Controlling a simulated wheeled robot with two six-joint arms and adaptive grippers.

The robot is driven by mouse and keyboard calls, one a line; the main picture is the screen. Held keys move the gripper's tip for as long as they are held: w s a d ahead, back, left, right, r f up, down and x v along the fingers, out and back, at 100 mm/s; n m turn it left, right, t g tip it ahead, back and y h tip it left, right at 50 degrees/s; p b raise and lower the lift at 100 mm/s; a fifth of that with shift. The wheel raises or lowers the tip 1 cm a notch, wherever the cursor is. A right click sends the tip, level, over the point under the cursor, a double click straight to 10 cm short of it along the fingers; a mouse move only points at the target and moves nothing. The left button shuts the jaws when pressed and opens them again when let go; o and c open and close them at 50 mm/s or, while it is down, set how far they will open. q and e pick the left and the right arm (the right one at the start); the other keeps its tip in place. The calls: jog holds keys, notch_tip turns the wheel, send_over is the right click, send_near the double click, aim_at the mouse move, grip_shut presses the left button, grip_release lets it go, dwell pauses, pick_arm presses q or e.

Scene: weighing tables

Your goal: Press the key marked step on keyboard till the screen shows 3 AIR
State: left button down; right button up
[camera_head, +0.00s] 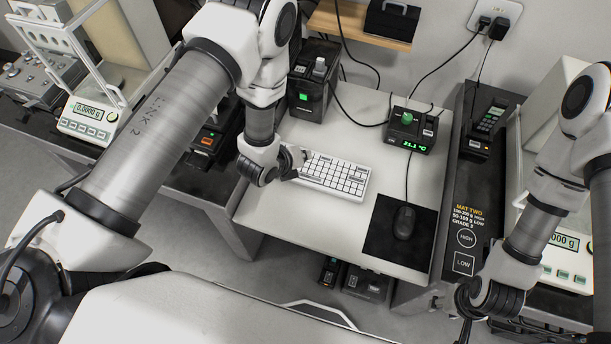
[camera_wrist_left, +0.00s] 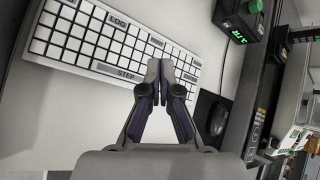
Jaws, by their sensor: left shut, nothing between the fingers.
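The white keyboard (camera_head: 335,177) lies on the white table; its keys also show in the left wrist view (camera_wrist_left: 84,45). My left gripper (camera_head: 300,158) is over the keyboard's left end in the head view. In the left wrist view its shut, empty fingertips (camera_wrist_left: 160,70) appear just right of the STEP key; I cannot tell whether they touch anything.
A mouse (camera_head: 404,222) lies on a black pad (camera_head: 380,240) right of the keyboard. A dark box with a green button (camera_head: 312,85) stands behind it. Balances reading 0.0000 g stand at left (camera_head: 88,113) and right (camera_head: 562,242).

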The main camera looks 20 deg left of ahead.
aim_at(304, 177)
pick_arm(q)
notch_tip(304, 177, down, 7)
jog(key=b, duration=0.4)
jog(key=shift+f+b, duration=0.3)
jog(key=shift+b, duration=0.05)
dwell(0.8)
jog(key=shift+f+b, duration=0.4)
jog(key=shift+b, duration=0.05)
jog(key=shift+f+b, duration=0.35)
jog(key=shift+b, duration=0.05)
dwell(0.4)
dwell(0.4)
jog(key=shift+r+p, duration=0.45)
jog(key=shift+r, duration=0.4)
